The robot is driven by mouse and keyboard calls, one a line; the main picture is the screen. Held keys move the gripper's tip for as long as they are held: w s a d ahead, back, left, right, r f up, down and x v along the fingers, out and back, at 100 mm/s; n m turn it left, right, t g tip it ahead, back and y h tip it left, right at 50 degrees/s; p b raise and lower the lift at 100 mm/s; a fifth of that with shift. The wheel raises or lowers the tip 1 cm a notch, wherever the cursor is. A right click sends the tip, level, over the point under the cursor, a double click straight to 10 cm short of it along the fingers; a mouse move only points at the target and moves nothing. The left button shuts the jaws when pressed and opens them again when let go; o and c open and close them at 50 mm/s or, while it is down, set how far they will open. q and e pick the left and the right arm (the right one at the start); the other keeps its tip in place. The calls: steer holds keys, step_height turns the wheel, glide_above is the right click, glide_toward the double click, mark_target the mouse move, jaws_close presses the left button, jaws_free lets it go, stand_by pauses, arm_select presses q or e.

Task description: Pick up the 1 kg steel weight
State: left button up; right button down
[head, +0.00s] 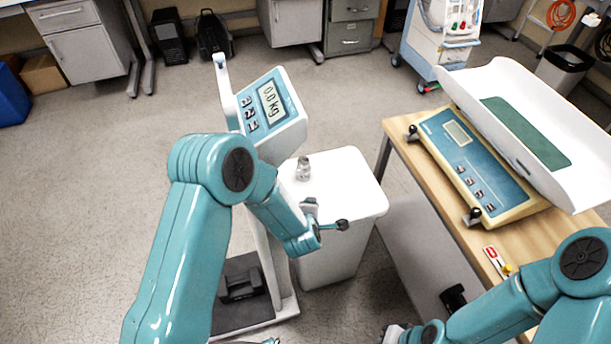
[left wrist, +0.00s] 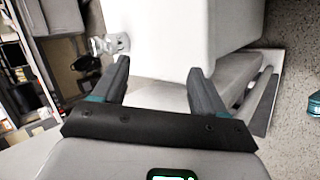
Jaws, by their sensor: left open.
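The steel weight (head: 303,169) is a small, shiny metal piece with a knob, upright on the white top of a bin-like stand (head: 345,185). In the left wrist view the weight (left wrist: 108,44) shows at the upper left, near the left fingertip but beyond it. My left gripper (head: 327,214) is open and empty, over the front part of the white top, nearer to me than the weight and apart from it. In the left wrist view the open jaws (left wrist: 158,70) have nothing between them. My right gripper (head: 393,334) is only partly seen at the bottom edge.
A column scale with a display (head: 270,108) reading 0.0 kg stands just behind and left of the white stand. A wooden table (head: 405,155) at right carries a baby scale (head: 480,170) with a white tray. Open floor lies at left.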

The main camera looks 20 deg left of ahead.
mark_target(307, 165)
arm_select(q)
steer(key=w+n+y+b, duration=0.1)
steer(key=w+n+b, duration=0.1)
steer(key=n, duration=0.1)
steer(key=w+n+t+y+b, duration=0.1)
steer(key=w+n+b, duration=0.1)
steer(key=n, duration=0.1)
steer(key=w+n+t+y+b, duration=0.1)
steer(key=w+n+b, duration=0.1)
steer(key=w+n, duration=0.1)
steer(key=shift+d+f, duration=0.2)
steer(key=shift+d, duration=0.2)
step_height(307, 165, up, 3)
steer(key=w+d+n+y+b, duration=0.2)
steer(key=n+y+b, duration=0.55)
steer(key=n, duration=0.85)
steer(key=shift+g+h, duration=0.3)
steer(key=shift+h, duration=0.45)
steer(key=b+x, duration=0.1)
steer(key=x, duration=0.9)
steer(key=shift+s, duration=0.1)
steer(key=x, duration=0.5)
steer(key=shift+a+f+b, duration=0.15)
steer(key=shift+b, duration=0.2)
jaws_close()
steer(key=shift+w, duration=0.2)
